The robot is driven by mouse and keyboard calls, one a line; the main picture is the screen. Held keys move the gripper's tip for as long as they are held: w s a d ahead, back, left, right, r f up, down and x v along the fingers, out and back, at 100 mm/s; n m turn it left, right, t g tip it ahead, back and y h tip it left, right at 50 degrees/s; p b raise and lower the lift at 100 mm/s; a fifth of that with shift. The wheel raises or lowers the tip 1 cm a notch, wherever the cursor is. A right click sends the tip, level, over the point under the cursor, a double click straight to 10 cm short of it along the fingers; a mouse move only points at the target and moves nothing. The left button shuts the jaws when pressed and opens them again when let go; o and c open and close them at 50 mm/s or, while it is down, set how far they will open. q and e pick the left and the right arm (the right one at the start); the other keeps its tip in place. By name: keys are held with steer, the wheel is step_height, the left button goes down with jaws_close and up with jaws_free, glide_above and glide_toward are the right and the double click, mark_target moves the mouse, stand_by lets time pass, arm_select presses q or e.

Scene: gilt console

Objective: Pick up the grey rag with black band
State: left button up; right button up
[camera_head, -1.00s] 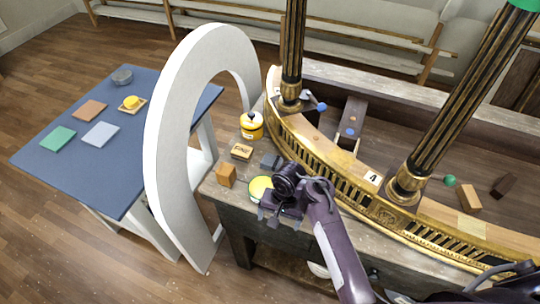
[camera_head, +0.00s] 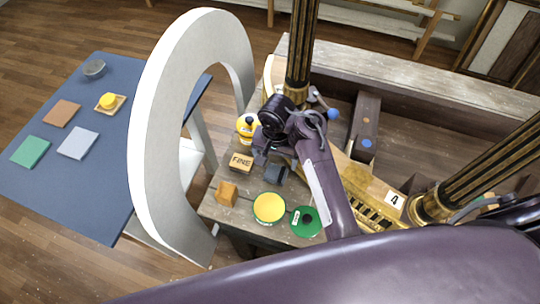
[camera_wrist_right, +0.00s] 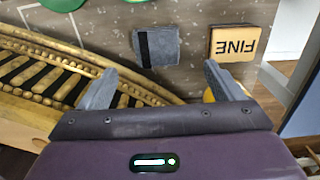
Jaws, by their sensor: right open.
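The grey rag with a black band (camera_head: 274,175) lies flat on the worn wooden bench top, between the FINE block and the yellow-topped tin. In the right wrist view the rag (camera_wrist_right: 163,48) is near the top centre, with its black band along its left side. My right gripper (camera_head: 274,158) is over the bench just beyond the rag. In the wrist view its two grey fingers (camera_wrist_right: 160,78) are spread apart with nothing between them, and the rag is ahead of them. My left gripper is not in view.
The FINE block (camera_head: 241,162) lies close beside the rag. A yellow-topped tin (camera_head: 269,208), a green disc (camera_head: 305,221), an orange block (camera_head: 227,193) and a yellow bottle (camera_head: 247,126) stand nearby. The gilt railing (camera_head: 375,213) borders the bench; a white arch (camera_head: 150,130) rises left.

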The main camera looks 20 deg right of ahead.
mark_target(276, 172)
steer(key=shift+d+f, duration=0.1)
steer(key=shift+f, duration=0.7)
steer(key=shift+s+d+f, duration=0.1)
steer(key=shift+s+f, duration=0.5)
steer(key=f, duration=0.2)
steer(key=shift+w+f+p, duration=0.25)
steer(key=shift+f+p, duration=0.05)
steer(key=shift+p, duration=0.1)
steer(key=shift+w+f, duration=0.3)
steer(key=shift+f, duration=0.6)
steer(key=shift+s, duration=0.2)
steer(key=c, duration=0.8)
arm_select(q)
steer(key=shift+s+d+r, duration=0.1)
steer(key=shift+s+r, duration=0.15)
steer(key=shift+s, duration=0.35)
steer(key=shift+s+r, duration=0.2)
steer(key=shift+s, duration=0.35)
arm_select(e)
steer(key=shift+c, duration=1.3)
